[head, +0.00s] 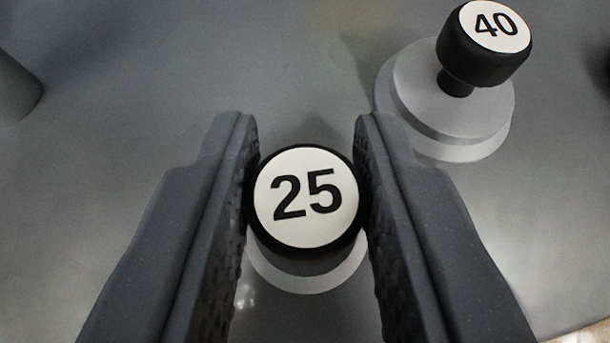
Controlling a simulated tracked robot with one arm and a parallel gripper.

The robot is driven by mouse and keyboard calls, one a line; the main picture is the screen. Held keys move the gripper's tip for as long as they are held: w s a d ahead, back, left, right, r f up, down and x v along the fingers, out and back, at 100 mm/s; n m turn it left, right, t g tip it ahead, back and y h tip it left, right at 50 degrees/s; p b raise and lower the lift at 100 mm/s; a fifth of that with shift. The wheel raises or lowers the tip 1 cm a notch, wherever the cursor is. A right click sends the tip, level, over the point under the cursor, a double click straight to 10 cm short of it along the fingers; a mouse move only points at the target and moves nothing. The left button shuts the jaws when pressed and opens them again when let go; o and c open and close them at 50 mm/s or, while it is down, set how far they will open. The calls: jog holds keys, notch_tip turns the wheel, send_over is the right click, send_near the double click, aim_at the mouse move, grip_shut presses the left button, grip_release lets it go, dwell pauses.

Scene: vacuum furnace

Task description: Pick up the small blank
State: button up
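The small blank (305,198) has a black round knob with a white top marked "25" and a pale round base (310,280) below it. It is in the middle of the head view, between the two fingers of my gripper (307,190). The ridged inner faces of the fingers lie against the left and right sides of the knob, with no clear gap on either side. My gripper appears shut on it. Most of the base is hidden under the knob. I cannot tell whether the base touches the surface.
A larger blank marked "40" (484,45), with a wide pale stepped base (445,105), stands at the upper right, close to the right finger. A grey rounded object (15,90) is at the left edge. The grey surface (200,60) is clear at upper left.

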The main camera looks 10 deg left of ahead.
grip_shut()
